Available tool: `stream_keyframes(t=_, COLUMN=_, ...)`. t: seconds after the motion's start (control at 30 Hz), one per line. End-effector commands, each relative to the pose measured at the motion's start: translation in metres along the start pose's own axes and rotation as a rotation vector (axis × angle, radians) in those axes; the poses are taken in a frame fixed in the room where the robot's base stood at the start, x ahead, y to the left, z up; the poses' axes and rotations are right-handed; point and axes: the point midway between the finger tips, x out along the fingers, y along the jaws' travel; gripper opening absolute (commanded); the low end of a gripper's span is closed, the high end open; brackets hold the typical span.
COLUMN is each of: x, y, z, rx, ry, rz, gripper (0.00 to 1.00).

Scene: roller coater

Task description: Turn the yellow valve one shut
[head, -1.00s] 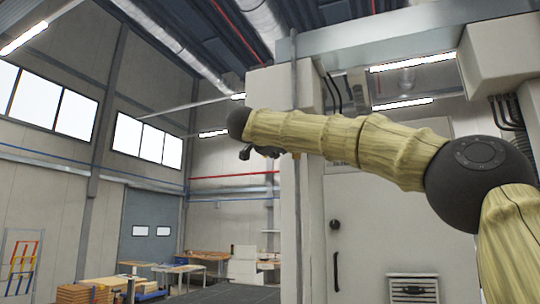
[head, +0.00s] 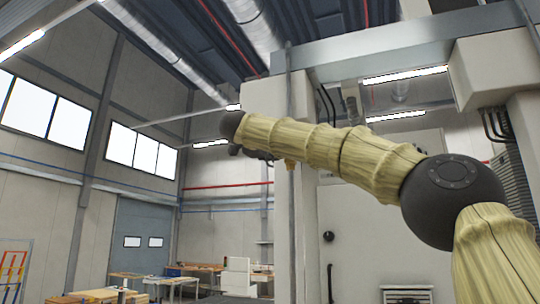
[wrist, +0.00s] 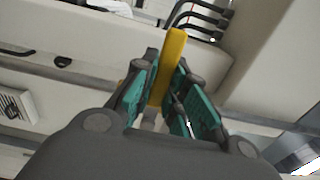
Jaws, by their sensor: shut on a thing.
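The yellow valve handle (wrist: 174,58) is a flat yellow lever in the wrist view. It stands between the teal-padded fingers of my gripper (wrist: 167,80), which is shut on it. The lever's far end sticks out beyond the fingertips. In the head view a small yellow piece (head: 290,164) shows below my forearm, beside a vertical pipe. My gripper is mostly hidden behind my arm in that view. The valve body is hidden in both views.
A large pale machine cabinet (head: 370,230) with a dark handle stands behind my arm. A vertical grey pipe (head: 291,220) runs up its left edge. Work tables (head: 195,267) stand far back on the left. The hall left of the machine is open.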

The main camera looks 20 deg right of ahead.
Motion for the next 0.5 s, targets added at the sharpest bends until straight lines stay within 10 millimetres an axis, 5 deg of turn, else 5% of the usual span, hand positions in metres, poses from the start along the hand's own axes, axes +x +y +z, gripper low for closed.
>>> stream_keyframes(t=0.23, x=0.0004, y=0.0009, z=0.0000, rx=0.002, ry=0.000, rz=0.002, gripper=0.00)
stream_keyframes(t=0.27, x=0.0003, y=0.0009, z=0.0001, rx=0.002, ry=0.000, rz=0.002, gripper=0.17)
stream_keyframes(t=0.37, x=0.0003, y=0.0008, z=0.0001, rx=0.002, ry=0.000, rz=0.002, gripper=0.36)
stream_keyframes(t=0.5, x=0.0002, y=0.0004, z=0.0000, rx=0.001, ry=0.000, rz=0.001, gripper=0.37)
